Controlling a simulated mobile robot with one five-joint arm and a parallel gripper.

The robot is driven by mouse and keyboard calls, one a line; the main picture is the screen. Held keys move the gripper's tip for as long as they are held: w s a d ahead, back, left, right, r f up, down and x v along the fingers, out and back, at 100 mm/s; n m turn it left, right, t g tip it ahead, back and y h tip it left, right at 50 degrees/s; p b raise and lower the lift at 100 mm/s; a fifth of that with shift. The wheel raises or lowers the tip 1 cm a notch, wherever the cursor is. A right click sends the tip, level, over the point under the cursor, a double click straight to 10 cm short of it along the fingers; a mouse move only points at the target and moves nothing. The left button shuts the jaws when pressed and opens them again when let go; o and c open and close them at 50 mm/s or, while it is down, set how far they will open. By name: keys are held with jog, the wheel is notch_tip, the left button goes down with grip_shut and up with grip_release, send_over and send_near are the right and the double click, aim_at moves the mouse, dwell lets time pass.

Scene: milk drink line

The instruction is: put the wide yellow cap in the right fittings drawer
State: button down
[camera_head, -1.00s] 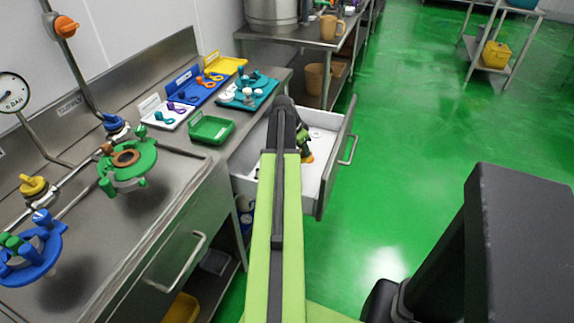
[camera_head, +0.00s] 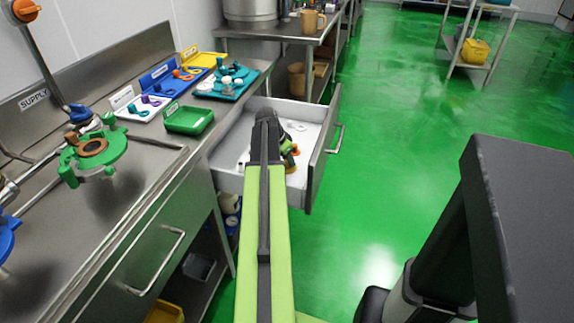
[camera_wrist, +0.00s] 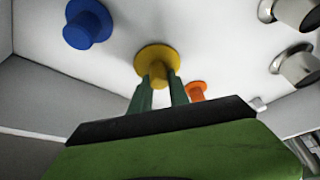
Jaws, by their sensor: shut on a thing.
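The wide yellow cap (camera_wrist: 155,60) shows in the wrist view, its broad flange turned away from me. My gripper (camera_wrist: 161,82) is shut on its narrower stem. The cap is inside the open right drawer (camera_head: 320,165), over or against its pale floor; I cannot tell whether it touches. In the head view my arm reaches down into this drawer and the gripper (camera_head: 288,150) is partly hidden behind the arm.
In the wrist view a blue cap (camera_wrist: 88,24) lies left, an orange cap (camera_wrist: 196,91) close to the right finger, and metal fittings (camera_wrist: 297,66) right. A closed drawer (camera_head: 150,250) is at the left. Trays, including a green one (camera_head: 188,119), stand on the counter.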

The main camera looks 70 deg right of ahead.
jog(key=shift+f, duration=0.15)
jog(key=c, duration=1.2)
grip_release()
jog(key=shift+c, duration=0.2)
jog(key=p+v, duration=1.1)
jog(key=v, duration=0.1)
jog(key=shift+r, duration=0.2)
